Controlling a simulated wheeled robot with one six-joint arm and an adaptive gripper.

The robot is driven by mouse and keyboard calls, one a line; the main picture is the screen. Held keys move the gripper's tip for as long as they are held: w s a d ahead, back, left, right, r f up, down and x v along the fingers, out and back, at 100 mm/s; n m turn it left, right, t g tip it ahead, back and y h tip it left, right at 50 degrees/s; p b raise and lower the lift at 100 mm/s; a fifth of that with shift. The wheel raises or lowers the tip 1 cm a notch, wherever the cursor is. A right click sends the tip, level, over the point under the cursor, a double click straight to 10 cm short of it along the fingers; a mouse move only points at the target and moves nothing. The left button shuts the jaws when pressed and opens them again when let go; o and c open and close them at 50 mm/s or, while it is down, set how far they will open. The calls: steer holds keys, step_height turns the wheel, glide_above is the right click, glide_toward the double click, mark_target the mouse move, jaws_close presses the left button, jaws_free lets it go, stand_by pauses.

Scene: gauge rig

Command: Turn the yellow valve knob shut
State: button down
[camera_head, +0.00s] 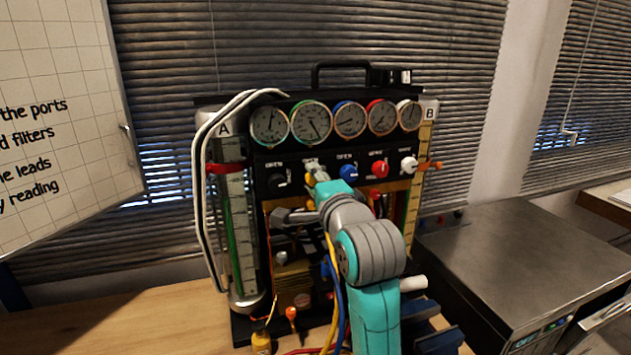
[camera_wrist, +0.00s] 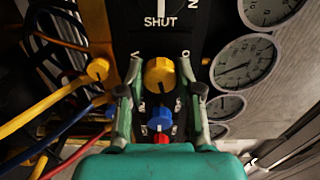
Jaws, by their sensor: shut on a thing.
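The yellow valve knob (camera_wrist: 159,76) sits on the black panel in the middle of the wrist view. My gripper (camera_wrist: 160,66) has one finger on each side of it and is shut on it. In the head view my gripper (camera_head: 315,172) reaches the knob row under the gauges and hides most of the yellow knob. The word SHUT beside the black knob above shows in the wrist view; the labels around the yellow knob are partly covered by my fingers.
A black knob (camera_head: 279,181) is left of my gripper; blue (camera_head: 348,172), red (camera_head: 379,168) and white (camera_head: 408,165) knobs are to the right. Several round gauges (camera_head: 310,122) sit above. White hoses (camera_head: 203,165) hang at left. Yellow and red leads (camera_wrist: 35,110) run at left in the wrist view.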

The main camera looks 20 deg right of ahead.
steer(key=shift+m, duration=1.1)
steer(key=shift+f, duration=0.1)
steer(key=c, duration=0.8)
jaws_free()
steer(key=shift+o, duration=0.2)
steer(key=shift+s, duration=0.1)
steer(key=s, duration=0.7)
steer(key=shift+s, duration=0.2)
